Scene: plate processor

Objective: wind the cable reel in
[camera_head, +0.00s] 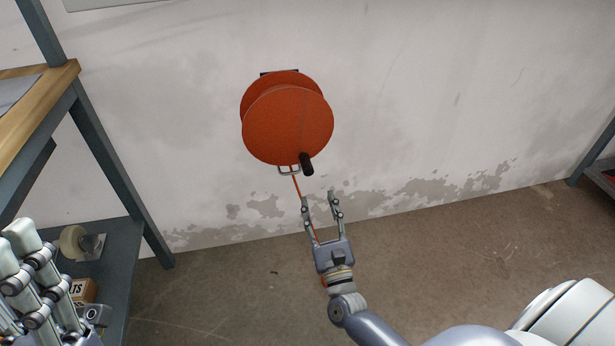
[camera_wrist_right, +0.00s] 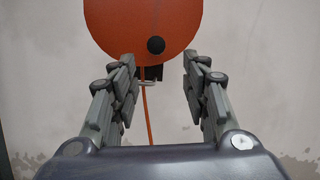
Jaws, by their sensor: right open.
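The orange cable reel (camera_head: 287,125) is mounted on the wall, and its near disc also fills the top of the right wrist view (camera_wrist_right: 140,22). A black crank handle (camera_head: 307,164) sticks out low on the disc; it shows end-on in the wrist view (camera_wrist_right: 156,45). An orange cable (camera_head: 296,184) hangs from a metal guide (camera_head: 288,170) under the reel and runs down behind my right gripper. My right gripper (camera_head: 320,197) is open and empty, just below the handle and apart from it.
A shelf unit with a wooden top (camera_head: 38,105) stands at the left, with a tape roll (camera_head: 73,242) and a small box (camera_head: 84,291) on its lower shelf (camera_head: 118,262).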

